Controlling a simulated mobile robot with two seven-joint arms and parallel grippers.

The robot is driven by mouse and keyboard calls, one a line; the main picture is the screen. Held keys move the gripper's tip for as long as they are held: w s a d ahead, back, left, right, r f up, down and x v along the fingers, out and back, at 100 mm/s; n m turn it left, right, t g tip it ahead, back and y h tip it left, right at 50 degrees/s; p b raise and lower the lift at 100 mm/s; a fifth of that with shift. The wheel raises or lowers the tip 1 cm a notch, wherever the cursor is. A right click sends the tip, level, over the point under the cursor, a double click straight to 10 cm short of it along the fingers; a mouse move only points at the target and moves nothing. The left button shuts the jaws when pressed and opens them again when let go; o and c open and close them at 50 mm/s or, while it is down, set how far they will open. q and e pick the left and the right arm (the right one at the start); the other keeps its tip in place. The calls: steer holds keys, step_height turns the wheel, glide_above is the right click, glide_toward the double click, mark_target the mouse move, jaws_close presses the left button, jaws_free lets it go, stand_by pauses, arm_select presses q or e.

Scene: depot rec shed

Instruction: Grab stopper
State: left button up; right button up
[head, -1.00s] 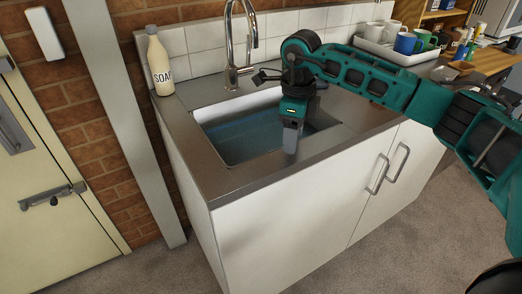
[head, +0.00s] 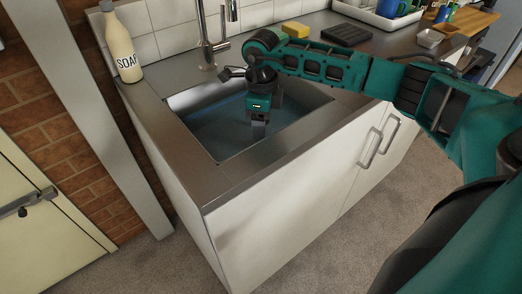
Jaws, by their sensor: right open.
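No stopper can be made out; it may be hidden under the water or behind my arm. The sink (head: 196,98) is a steel basin set in the counter, with bluish water (head: 212,126) in it. My right gripper (head: 258,131) points down over the sink, with its fingertips at or just above the water; I cannot tell which. Its jaws are open, seen edge-on, with nothing visible between them. My left gripper is out of view.
A tap (head: 207,52) rises behind the sink. A soap bottle (head: 121,48) stands at the counter's back left corner. A yellow sponge (head: 295,29), a dark flat item (head: 346,34) and a small white dish (head: 430,39) lie to the right. The front counter strip is clear.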

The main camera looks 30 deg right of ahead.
step_height(320, 180, down, 5)
steer(key=shift+s+a+f, duration=0.1)
steer(key=shift+a, duration=0.05)
steer(key=shift+c, duration=0.2)
jaws_close()
stand_by(0.4)
